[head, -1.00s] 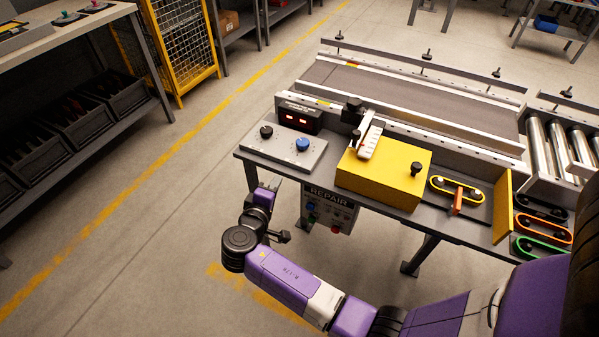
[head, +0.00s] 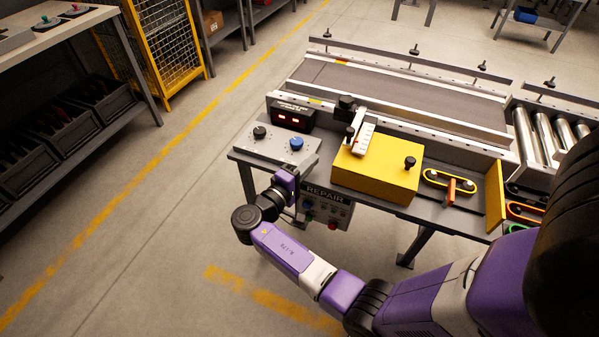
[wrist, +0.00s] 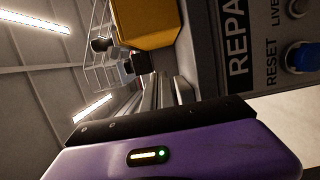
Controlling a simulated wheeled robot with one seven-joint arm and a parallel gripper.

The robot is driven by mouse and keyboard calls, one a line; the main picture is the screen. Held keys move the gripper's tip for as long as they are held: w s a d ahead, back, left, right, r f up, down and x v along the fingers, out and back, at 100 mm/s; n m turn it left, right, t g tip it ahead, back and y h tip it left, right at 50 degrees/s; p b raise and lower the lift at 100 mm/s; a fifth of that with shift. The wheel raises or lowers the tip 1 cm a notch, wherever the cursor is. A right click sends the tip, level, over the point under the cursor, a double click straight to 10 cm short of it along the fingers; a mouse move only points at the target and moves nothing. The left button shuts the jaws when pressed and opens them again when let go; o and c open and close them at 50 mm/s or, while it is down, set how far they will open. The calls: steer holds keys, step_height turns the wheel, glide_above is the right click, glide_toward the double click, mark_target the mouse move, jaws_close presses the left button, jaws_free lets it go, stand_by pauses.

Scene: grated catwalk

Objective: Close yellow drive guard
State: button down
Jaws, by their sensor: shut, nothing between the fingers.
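The yellow drive guard (head: 375,172), a box-like cover with a black knob (head: 409,162) on top, sits on the bench. To its right the drive is exposed: a yellow belt loop (head: 434,177) around two pulleys, with an orange-red piece (head: 451,190) in front. A yellow upright plate (head: 495,194) stands at the right end, apart from the guard. My gripper (head: 296,212) is shut and empty, low before the bench's front left, apart from the guard. Its fingertips are hard to make out. Part of the yellow guard (wrist: 147,20) shows at the top of the wrist view.
A REPAIR panel (head: 326,207) with buttons hangs under the bench edge near my gripper. A grey control box (head: 273,146) with two knobs and a red display (head: 290,116) stand left of the guard. The conveyor (head: 400,90) runs behind. Floor at left is clear.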

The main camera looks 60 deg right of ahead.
mark_target(400, 195)
steer(key=s, duration=0.2)
steer(key=s+d+p, duration=0.1)
steer(key=shift+s+d, duration=0.1)
steer(key=shift+s, duration=0.5)
steer(key=s+p, duration=0.1)
steer(key=s, duration=0.6)
steer(key=s+d+p, duration=0.1)
steer(key=s, duration=0.6)
steer(key=s+p, duration=0.1)
steer(key=s, duration=0.6)
steer(key=shift+d+p, duration=0.35)
steer(key=shift+p, duration=0.05)
